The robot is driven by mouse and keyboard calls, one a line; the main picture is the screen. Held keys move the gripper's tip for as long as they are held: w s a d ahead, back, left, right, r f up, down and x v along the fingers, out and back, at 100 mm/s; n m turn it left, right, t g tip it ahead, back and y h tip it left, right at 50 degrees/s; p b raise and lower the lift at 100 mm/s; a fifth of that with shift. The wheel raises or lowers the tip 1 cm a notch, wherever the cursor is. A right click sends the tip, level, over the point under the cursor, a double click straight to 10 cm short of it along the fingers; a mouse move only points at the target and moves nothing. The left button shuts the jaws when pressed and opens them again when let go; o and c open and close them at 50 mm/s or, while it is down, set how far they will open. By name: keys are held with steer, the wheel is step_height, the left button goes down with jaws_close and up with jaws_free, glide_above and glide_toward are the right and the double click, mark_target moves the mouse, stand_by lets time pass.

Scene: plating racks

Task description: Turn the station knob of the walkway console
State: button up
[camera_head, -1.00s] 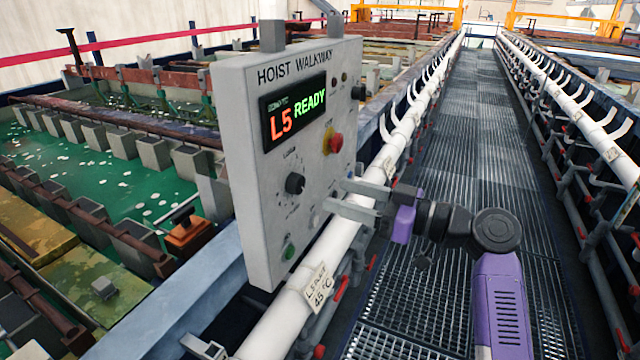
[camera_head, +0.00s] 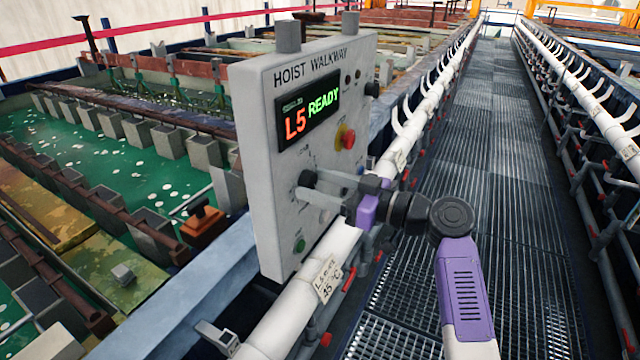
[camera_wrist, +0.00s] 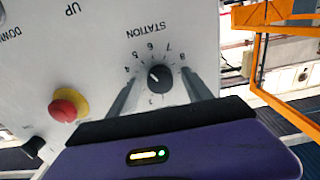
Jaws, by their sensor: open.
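The grey console (camera_head: 262,190) headed "HOIST WALKWAY" stands left of the walkway. Its display (camera_head: 307,112) reads "L5 READY". The black station knob (camera_head: 307,178) is on the front face, partly hidden by my fingers. My gripper (camera_head: 310,186) is open, with its fingers reaching to the knob from the right. In the wrist view the station knob (camera_wrist: 160,79) shows between the two fingers, one on each side, with gaps visible. Its dial is marked "STATION" with numbers around it. A small white mark on the knob points toward the upper left, near 5. Contact cannot be seen.
A red button on a yellow base (camera_head: 345,138) is above and right of the knob. A green button (camera_head: 300,245) is below it. A white pipe (camera_head: 335,250) runs close by the console. The walkway grating (camera_head: 480,170) is clear.

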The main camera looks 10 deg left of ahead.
jaws_close()
steer(key=shift+f+m, duration=0.1)
steer(key=shift+m, duration=0.2)
